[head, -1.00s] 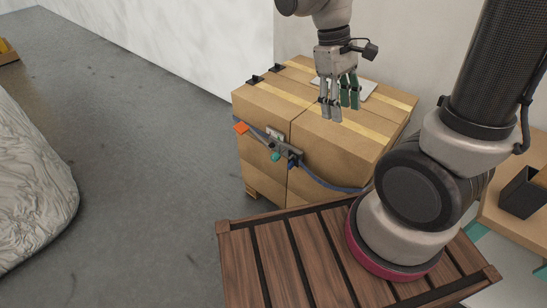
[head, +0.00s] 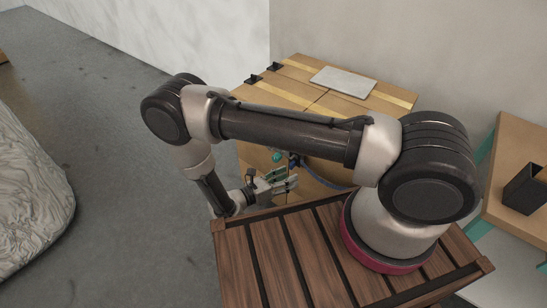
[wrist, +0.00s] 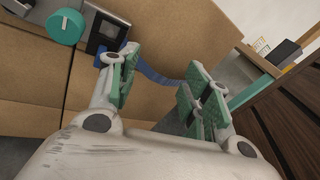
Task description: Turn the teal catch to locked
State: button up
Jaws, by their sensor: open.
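The teal catch (wrist: 65,27) is a round knob beside a dark metal buckle plate (wrist: 103,30) on the front of the cardboard boxes, at the upper left of the wrist view. In the head view the teal catch (head: 277,157) shows small below my arm. My gripper (wrist: 160,72) is open and empty, its teal-padded fingers apart, to the right of and below the catch in the wrist view. In the head view my gripper (head: 288,184) is low in front of the boxes. The catch is not between the fingers. Its locked marking cannot be read.
A blue strap (wrist: 152,72) runs from the buckle across the box front, behind the fingers. The strapped boxes (head: 285,90) stand against the wall with a grey slab (head: 343,82) on top. A shelf with a black holder (head: 525,188) is at the right.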

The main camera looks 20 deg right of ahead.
jog(key=w+a+f+n+t+y, duration=0.1)
jog(key=w+a+n+t+y, duration=0.1)
jog(key=w+a+n+t, duration=0.35)
jog(key=shift+m, duration=0.75)
jog(key=x, duration=0.2)
jog(key=w+x, duration=0.1)
jog(key=x, duration=0.2)
jog(key=a+x, duration=0.1)
jog(key=x, duration=0.1)
jog(key=shift+w+d+f, duration=0.1)
jog(key=shift+w+d, duration=0.2)
jog(key=shift+w, duration=0.1)
jog(key=c, duration=1)
